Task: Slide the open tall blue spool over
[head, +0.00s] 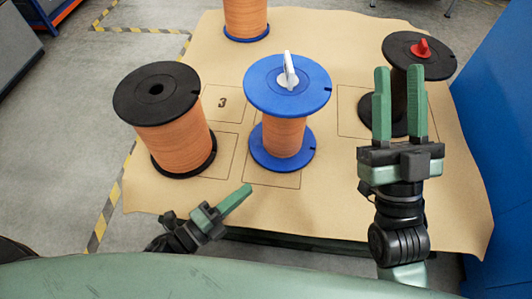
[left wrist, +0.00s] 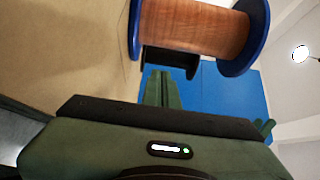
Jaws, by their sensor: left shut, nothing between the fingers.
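A blue-flanged spool (head: 285,135) with orange winding stands upright mid-table, a white knob (head: 287,72) on its top. It appears to be the spool (left wrist: 190,27) at the top of the left wrist view. Another orange-wound spool (head: 246,18) with a blue bottom flange stands at the far edge; its top is cut off, so I cannot tell whether it is open. My left gripper (head: 247,190) is shut and empty, in front of the middle spool and apart from it; its fingers (left wrist: 161,88) touch in the left wrist view. My right gripper (head: 399,72) is open and empty, fingers pointing away.
A black-flanged spool (head: 172,125) with an open centre hole stands left. A black spool (head: 400,45) with a red knob (head: 421,46) is partly behind my right gripper. Outlined squares, one marked 3 (head: 222,103), lie on the brown table cover (head: 335,190). A blue panel (head: 500,120) borders the right.

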